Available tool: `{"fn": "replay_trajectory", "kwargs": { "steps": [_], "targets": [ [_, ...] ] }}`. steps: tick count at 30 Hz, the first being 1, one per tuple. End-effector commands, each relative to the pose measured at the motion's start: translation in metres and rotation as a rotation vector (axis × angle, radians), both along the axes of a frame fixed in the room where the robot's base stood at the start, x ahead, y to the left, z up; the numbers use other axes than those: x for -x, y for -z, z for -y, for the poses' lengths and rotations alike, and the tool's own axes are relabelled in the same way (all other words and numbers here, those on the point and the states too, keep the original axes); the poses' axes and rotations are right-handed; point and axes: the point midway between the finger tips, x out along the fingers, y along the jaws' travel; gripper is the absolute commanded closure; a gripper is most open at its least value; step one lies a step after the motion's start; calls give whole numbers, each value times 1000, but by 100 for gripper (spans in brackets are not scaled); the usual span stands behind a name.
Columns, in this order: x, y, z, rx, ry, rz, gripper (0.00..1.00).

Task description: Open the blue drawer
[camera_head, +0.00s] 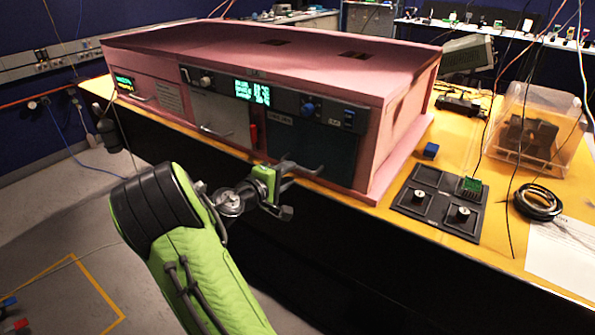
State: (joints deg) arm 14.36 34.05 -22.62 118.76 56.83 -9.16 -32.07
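The blue drawer (306,147) is a dark blue-grey front at the right of the pink foam enclosure's (390,135) face. It looks flush with the panel, so I see it as closed. My gripper (289,188), on a green and black arm, is just in front of the drawer's lower left part. Its two grey fingers look spread apart, with nothing seen between them. A grey bar shape by the upper finger overlaps the drawer's lower edge; I cannot tell handle from finger there, nor whether they touch.
A pale drawer with a bar handle (215,131) is left of the blue one. Above is a panel with a green display (253,92) and knobs. On the yellow table (480,262) at right are a dark fixture board (445,224), a cable coil (538,202) and a clear bin (536,130).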

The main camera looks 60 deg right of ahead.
Motion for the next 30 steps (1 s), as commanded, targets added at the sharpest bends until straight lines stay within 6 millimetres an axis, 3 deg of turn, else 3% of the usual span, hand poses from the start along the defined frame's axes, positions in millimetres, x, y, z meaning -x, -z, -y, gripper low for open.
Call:
{"fn": "replay_trajectory", "kwargs": {
  "steps": [3, 7, 17, 18, 24, 30],
  "targets": [
    [6, 7, 29, 1, 4, 1, 66],
    [9, 11, 49, 1, 3, 1, 66],
    [9, 12, 58, 0, -1, 0, 66],
    [9, 12, 58, 0, -1, 0, 67],
    [9, 12, 58, -1, -1, 0, 98],
    [9, 12, 57, -1, -1, 0, 100]
  ]
}}
